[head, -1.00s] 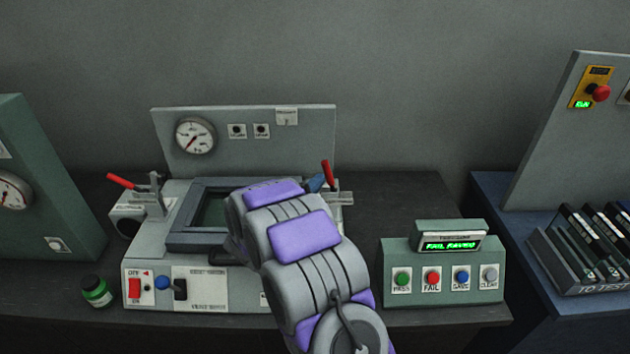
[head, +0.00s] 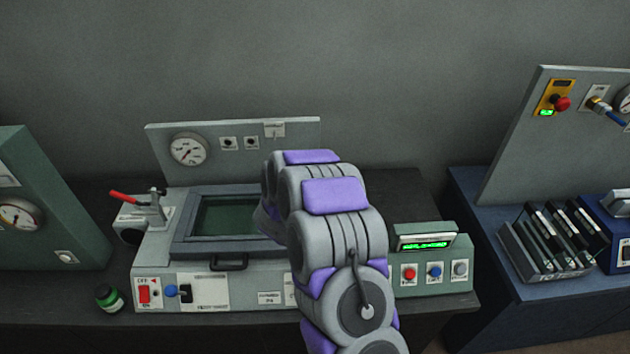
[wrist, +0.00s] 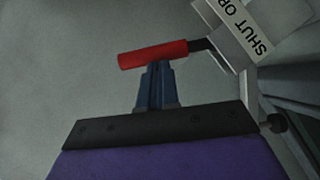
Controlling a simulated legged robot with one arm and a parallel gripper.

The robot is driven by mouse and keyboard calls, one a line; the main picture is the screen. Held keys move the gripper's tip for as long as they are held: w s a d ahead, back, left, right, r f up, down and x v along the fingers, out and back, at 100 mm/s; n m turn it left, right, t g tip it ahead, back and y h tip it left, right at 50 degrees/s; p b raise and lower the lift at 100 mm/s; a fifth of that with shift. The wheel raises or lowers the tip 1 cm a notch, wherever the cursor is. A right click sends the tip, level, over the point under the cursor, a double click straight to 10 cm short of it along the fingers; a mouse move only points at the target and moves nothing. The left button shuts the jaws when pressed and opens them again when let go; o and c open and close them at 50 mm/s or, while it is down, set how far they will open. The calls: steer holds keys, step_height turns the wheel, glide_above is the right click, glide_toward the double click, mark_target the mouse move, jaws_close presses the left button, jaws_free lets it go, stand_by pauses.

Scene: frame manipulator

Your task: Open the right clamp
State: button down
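The right clamp's red handle (wrist: 152,54) shows in the wrist view, lying nearly level on a dark lever that runs to a grey bracket (wrist: 228,38). My gripper (wrist: 156,72) has its blue fingers right at the handle's underside. I cannot tell whether they touch it or are around it. In the head view my arm (head: 335,225) hides the right clamp and my gripper. The left clamp (head: 152,208) stands at the fixture's left side, its red handle (head: 124,197) pointing left. The grey frame (head: 182,225) lies flat on the fixture between the clamps.
The fixture's back panel (head: 295,150) carries a gauge (head: 188,150). A button box (head: 432,280) stands right of my arm. A rack of dark units (head: 545,240) sits on the blue bench further right.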

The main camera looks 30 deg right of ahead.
steer(key=d+m+y, duration=0.1)
steer(key=s+d+f+m+y, duration=0.1)
steer(key=d+m+y, duration=0.1)
steer(key=shift+s, duration=0.15)
stand_by(0.8)
